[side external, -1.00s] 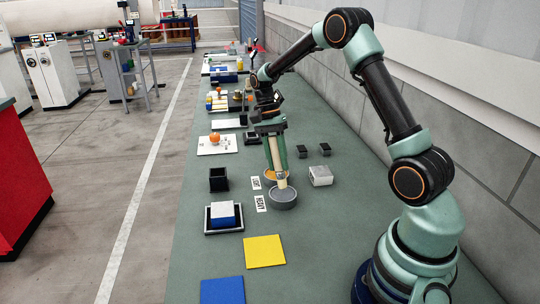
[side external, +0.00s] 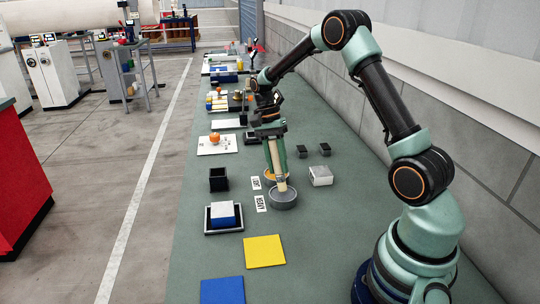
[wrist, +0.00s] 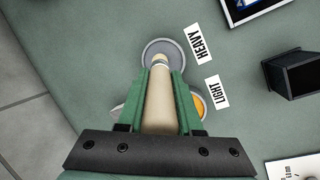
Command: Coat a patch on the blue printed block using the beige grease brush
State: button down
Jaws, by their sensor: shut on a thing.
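My gripper (side external: 277,160) points down with its green fingers shut on the beige grease brush (wrist: 160,98). In the side view the brush's lower end (side external: 282,186) is over or in the grey round dish (side external: 283,201) beside the HEAVY label. I cannot tell whether it touches the bottom. The wrist view shows the brush's far end over the same grey dish (wrist: 179,47). A block with a white top and blue side (side external: 224,219) sits in a pale-rimmed tray (side external: 222,233) to the left of the dish. It is likely the blue printed block.
A dish with orange contents (wrist: 199,107) lies behind, partly hidden, by the LIGHT label (wrist: 216,92). A black open box (side external: 219,180) stands left, a light grey box (side external: 320,176) right. Yellow (side external: 264,251) and blue (side external: 222,291) squares lie in front.

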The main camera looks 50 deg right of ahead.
jog(key=shift+f, duration=0.7)
dwell(1.3)
jog(key=shift+r, duration=3.55)
